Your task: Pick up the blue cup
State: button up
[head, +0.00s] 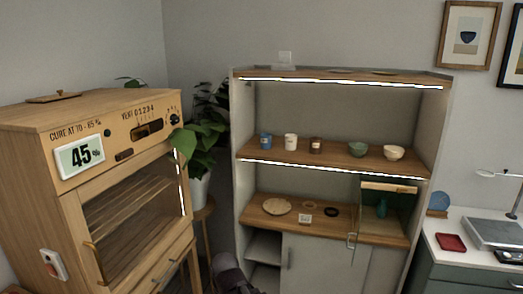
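The blue cup (266,141) stands upright at the left end of the cabinet's upper open shelf (330,158). A white cup (291,142) stands to its right, with a small gap between them. A dark rounded form at the bottom edge, left of the cabinet doors, looks like part of my arm, well below the blue cup. No gripper fingers can be made out, and nothing touches the cup.
A brown jar (316,145), a green bowl (358,149) and a cream bowl (393,153) stand further right on that shelf. A wooden curing cabinet (110,125) is at left, with a leafy plant (202,135) beside it. A grey scale (495,233) sits on the right counter.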

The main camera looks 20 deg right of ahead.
aim_at(266, 138)
jog(key=u, duration=0.3)
jog(key=k, duration=0.4)
jog(key=z, duration=1.45)
jog(key=i, duration=1)
jog(key=z, duration=0.05)
